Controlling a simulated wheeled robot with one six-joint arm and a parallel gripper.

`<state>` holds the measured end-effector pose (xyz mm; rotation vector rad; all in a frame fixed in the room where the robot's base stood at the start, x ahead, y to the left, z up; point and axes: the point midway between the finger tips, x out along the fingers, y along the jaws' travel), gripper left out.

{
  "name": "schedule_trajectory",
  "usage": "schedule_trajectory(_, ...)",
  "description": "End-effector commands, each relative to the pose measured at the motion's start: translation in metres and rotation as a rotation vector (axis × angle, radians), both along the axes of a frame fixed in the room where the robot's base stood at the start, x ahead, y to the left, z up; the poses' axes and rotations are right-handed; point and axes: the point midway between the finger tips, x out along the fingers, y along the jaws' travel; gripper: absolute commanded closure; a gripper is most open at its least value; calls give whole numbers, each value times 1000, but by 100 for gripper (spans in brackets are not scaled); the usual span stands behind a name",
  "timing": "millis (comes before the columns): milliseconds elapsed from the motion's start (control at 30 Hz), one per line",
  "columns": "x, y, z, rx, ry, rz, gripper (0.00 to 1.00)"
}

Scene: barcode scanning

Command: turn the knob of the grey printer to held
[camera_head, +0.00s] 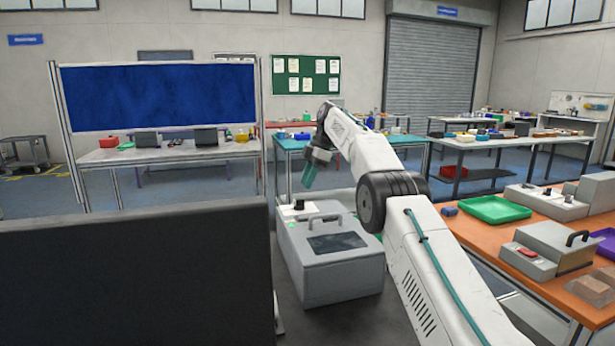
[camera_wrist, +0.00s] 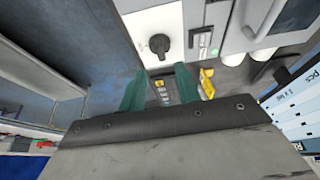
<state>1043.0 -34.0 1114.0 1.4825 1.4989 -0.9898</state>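The grey printer (camera_head: 335,270) stands in front of me, with a dark window and a handle on its lid. Its black knob (camera_head: 298,204) sits on a white plate at the back left corner, with a green light below. In the wrist view the knob (camera_wrist: 160,44) is above the fingertips, clear of them. My gripper (camera_head: 309,174) is above and slightly behind the knob, teal fingers pointing down. In the wrist view its two fingers (camera_wrist: 158,76) are apart with nothing held between them.
A dark panel (camera_head: 140,280) stands at the front left. An orange bench (camera_head: 470,232) on the right bears a green tray (camera_head: 494,209) and grey devices. Yellow pieces (camera_wrist: 207,83) and white cylinders (camera_wrist: 262,68) lie near the printer in the wrist view.

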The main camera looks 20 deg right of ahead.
Motion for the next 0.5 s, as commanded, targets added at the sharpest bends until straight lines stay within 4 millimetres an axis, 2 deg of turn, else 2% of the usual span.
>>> schedule_trajectory(200, -1, -16, 10, -1, -1, -11, 67)
schedule_trajectory(500, -3, -19, 13, -1, 0, -13, 67)
